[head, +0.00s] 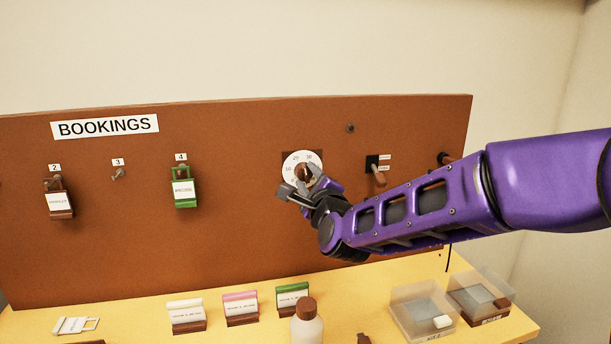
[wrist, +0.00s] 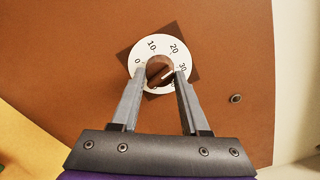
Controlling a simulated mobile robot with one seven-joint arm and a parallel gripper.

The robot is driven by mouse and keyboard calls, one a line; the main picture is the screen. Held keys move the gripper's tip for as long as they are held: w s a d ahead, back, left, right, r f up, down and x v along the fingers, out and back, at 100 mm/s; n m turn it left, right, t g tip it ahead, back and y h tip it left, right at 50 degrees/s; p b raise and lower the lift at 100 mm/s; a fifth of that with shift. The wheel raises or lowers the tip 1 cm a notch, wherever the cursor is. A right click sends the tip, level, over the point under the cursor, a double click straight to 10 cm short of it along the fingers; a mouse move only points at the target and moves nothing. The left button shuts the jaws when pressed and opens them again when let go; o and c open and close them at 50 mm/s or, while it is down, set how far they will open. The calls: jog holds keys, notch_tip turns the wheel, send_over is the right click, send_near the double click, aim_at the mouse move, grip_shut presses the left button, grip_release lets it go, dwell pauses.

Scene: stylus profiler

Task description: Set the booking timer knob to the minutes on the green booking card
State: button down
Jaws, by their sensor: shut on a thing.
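The timer knob (wrist: 156,66) is brown and sits in the middle of a white numbered dial (wrist: 150,48) on the board. The dial reads 0, 10, 20 and 30; a further mark at lower right is partly hidden. A pale line on the knob seems to point toward 30. My gripper (wrist: 160,74) is shut on the knob, one finger on each side. In the head view my gripper partly covers the dial (head: 294,158). A green card (head: 292,290) stands on the table in a brown holder; its small print cannot be read.
A green tag (head: 184,188) hangs at hook 4, a brown tag (head: 58,203) at hook 2. A lever (head: 379,178) is right of the dial. Clear bins (head: 420,312) stand at right.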

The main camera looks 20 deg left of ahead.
jog(key=m, duration=0.4)
jog(key=shift+f, duration=0.1)
jog(key=m, duration=0.3)
jog(key=shift+m, duration=0.4)
jog(key=shift+c, duration=2)
grip_release()
jog(key=p+v, duration=0.3)
jog(key=v, duration=0.5)
